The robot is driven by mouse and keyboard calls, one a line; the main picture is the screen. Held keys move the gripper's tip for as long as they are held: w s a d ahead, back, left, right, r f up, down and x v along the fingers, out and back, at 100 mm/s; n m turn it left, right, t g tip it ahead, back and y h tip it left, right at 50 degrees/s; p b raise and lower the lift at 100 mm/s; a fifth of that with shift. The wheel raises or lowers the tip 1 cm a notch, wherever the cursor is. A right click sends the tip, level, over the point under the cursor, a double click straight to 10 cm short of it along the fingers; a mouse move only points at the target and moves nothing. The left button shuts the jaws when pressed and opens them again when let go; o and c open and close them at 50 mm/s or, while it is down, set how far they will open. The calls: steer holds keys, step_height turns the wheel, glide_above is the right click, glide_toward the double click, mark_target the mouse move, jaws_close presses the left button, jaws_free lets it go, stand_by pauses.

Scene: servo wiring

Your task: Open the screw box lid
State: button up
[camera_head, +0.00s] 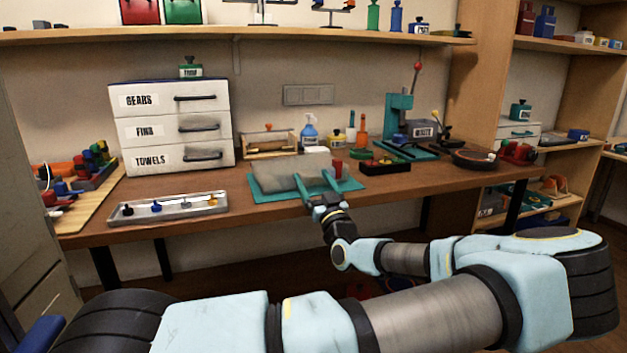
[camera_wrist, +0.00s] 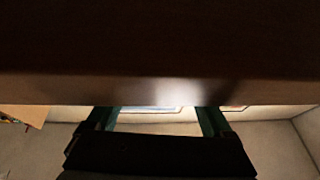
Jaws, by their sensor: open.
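I cannot make out with certainty which thing is the screw box or its lid. A low black box (camera_head: 385,166) with red and green pieces by it sits right of the teal mat (camera_head: 262,194). A small white box (camera_head: 317,150) stands behind the mat. My gripper (camera_head: 314,181) is open, with its teal fingers apart at the mat's front edge, near a grey slab-like thing (camera_head: 283,173) on the mat. In the wrist view my gripper (camera_wrist: 158,118) shows its two fingers apart with nothing seen between them.
A shallow tray (camera_head: 170,213) with several small parts lies at the front left of the workbench (camera_head: 430,178). A white drawer unit (camera_head: 170,127) stands behind it. A teal lever press (camera_head: 397,120) stands at the back right. In the wrist view a dark brown surface (camera_wrist: 160,50) fills the top.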

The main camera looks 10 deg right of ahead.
steer(key=shift+c, duration=0.3)
jaws_close()
stand_by(0.4)
